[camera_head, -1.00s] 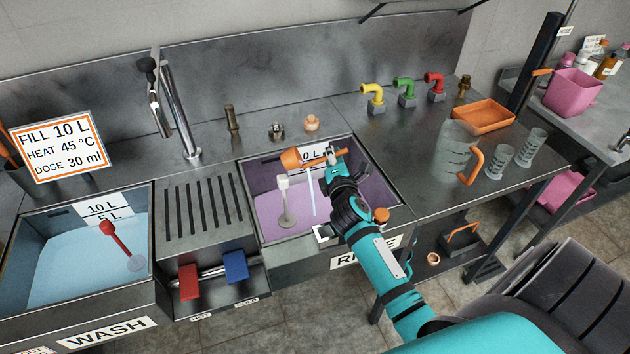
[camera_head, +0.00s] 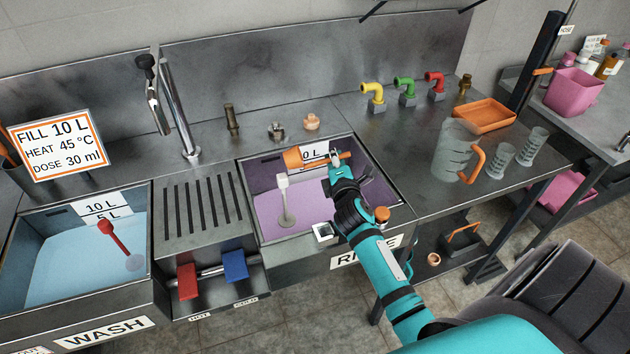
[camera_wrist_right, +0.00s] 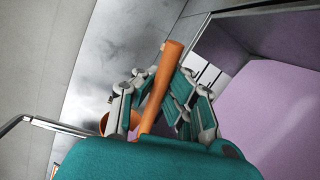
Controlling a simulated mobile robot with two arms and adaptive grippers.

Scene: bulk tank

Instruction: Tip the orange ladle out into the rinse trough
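My right gripper (camera_head: 341,167) is shut on the handle of the orange ladle (camera_head: 293,157) and holds it over the back part of the rinse trough (camera_head: 247,196). The bowl is to the left of the gripper, the handle roughly level; no liquid is seen falling from it. In the right wrist view the orange handle (camera_wrist_right: 166,72) runs between the fingers (camera_wrist_right: 157,100), with part of the bowl (camera_wrist_right: 104,122) behind the left finger. The bowl's inside is hidden. The trough holds pinkish-purple liquid. My left gripper is not in view.
A white-topped grey upright (camera_head: 284,200) stands in the trough. To the left are a slotted drainboard (camera_head: 203,208) and the wash trough (camera_head: 150,236) with a red-handled tool (camera_head: 118,243). A clear jug (camera_head: 455,152) and orange tray (camera_head: 484,116) stand on the right counter.

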